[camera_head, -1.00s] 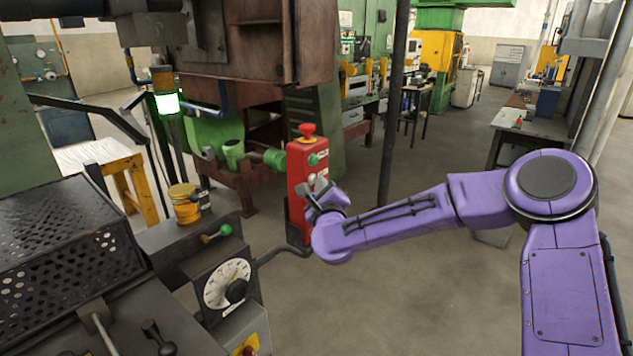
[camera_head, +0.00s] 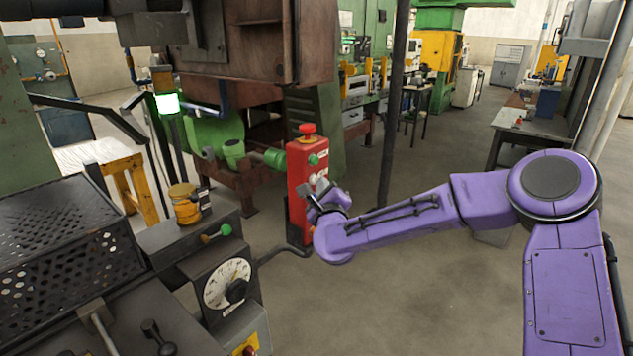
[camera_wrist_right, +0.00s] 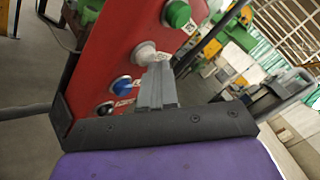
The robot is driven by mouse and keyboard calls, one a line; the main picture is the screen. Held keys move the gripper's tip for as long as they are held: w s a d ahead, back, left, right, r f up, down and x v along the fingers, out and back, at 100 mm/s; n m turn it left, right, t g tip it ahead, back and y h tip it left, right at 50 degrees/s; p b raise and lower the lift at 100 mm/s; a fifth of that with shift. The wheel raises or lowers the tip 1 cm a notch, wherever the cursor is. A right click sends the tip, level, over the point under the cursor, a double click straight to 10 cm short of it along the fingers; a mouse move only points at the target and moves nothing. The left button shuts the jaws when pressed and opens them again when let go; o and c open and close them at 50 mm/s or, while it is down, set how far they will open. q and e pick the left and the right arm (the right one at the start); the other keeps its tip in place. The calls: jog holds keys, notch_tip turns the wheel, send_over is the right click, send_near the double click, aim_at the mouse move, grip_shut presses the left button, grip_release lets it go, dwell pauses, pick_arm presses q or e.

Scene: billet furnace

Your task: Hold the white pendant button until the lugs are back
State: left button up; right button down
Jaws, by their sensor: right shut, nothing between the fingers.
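The red pendant box (camera_head: 296,175) hangs upright in the middle of the head view, with a red mushroom button (camera_head: 307,129) on top and a green button (camera_head: 313,160) on its face. In the right wrist view the white button (camera_wrist_right: 145,52) sits between a green button (camera_wrist_right: 177,14) and a blue button (camera_wrist_right: 122,85). My right gripper (camera_wrist_right: 160,68) is shut and empty, its fingertips at the white button. They look touching or nearly so; I cannot tell how far the button is pressed. It also shows in the head view (camera_head: 318,188). My left gripper is out of view. I cannot make out the lugs.
A lamp (camera_head: 167,104) glows green at the left. A control box with a dial (camera_head: 227,284) and a perforated cover (camera_head: 60,240) stand at the lower left. A dark post (camera_head: 392,110) rises behind the pendant. The floor (camera_head: 420,290) under my right arm is clear.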

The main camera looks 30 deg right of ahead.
jog(key=shift+s+d, duration=0.25)
jog(key=shift+s, duration=0.4)
jog(key=s, duration=0.1)
jog(key=s+d, duration=0.1)
jog(key=s, duration=0.1)
jog(key=s+d, duration=0.1)
jog(key=shift+s, duration=0.35)
